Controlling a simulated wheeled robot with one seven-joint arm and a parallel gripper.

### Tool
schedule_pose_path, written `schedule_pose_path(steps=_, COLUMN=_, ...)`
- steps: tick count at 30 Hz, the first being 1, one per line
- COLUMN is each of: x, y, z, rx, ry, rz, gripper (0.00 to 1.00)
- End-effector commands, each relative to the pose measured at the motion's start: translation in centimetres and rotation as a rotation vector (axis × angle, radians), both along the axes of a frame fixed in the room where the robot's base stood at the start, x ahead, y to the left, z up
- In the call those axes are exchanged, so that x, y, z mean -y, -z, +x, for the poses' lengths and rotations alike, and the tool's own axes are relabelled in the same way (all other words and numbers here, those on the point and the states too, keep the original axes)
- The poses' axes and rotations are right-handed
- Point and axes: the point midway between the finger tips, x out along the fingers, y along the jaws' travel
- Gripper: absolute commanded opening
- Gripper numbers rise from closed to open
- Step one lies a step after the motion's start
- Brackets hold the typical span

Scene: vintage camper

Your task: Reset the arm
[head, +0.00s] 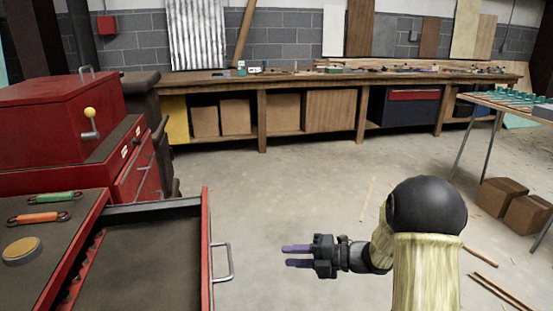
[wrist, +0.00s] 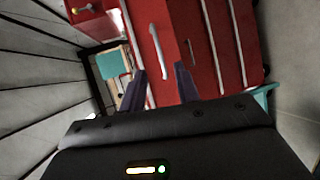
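My gripper (head: 298,256) is stretched out to the left of my arm, right of the open red drawer (head: 207,250). Its two purple fingers point left toward the drawer's handle (head: 222,263) and stand apart with nothing between them. A gap of floor shows between the fingertips and the handle in the head view. In the wrist view my gripper (wrist: 160,88) also has its fingers apart. Beyond them is a red drawer front with a pale handle (wrist: 155,50).
The pulled-out drawer has a bare dark floor (head: 145,265). A cabinet top (head: 50,255) at left holds a green tool, an orange tool and a round tin. A red toolbox (head: 60,120) stands behind. Cardboard boxes (head: 503,197) sit right. Open concrete floor lies ahead.

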Motion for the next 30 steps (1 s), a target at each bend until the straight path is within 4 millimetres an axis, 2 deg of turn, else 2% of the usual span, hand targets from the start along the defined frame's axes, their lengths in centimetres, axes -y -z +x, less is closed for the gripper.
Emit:
schedule_pose_path(steps=4, x=0.6, y=-0.7, z=2.3, rx=-0.118, ry=0.255, rz=-0.034, gripper=0.32)
schedule_pose_path(steps=8, x=2.5, y=-1.0, z=3.8, rx=-0.281, ry=0.550, rz=-0.031, gripper=0.32)
schedule_pose_path(steps=11, x=4.4, y=-1.0, z=3.9, rx=-0.423, ry=0.777, rz=-0.001, gripper=0.32)
schedule_pose_path(steps=14, x=6.5, y=-0.7, z=2.9, rx=-0.576, ry=1.001, rz=0.046, gripper=0.32)
schedule_pose_path(steps=17, x=8.4, y=-0.1, z=0.9, rx=-0.740, ry=1.219, rz=0.111, gripper=0.32)
schedule_pose_path(steps=22, x=10.7, y=1.2, z=-4.6, rx=-1.044, ry=1.569, rz=0.248, gripper=0.32)
schedule_pose_path(steps=26, x=11.2, y=2.3, z=-9.4, rx=-1.259, ry=1.783, rz=0.349, gripper=0.32)
schedule_pose_path(steps=30, x=10.9, y=3.1, z=-13.8, rx=-1.450, ry=1.951, rz=0.433, gripper=0.32)
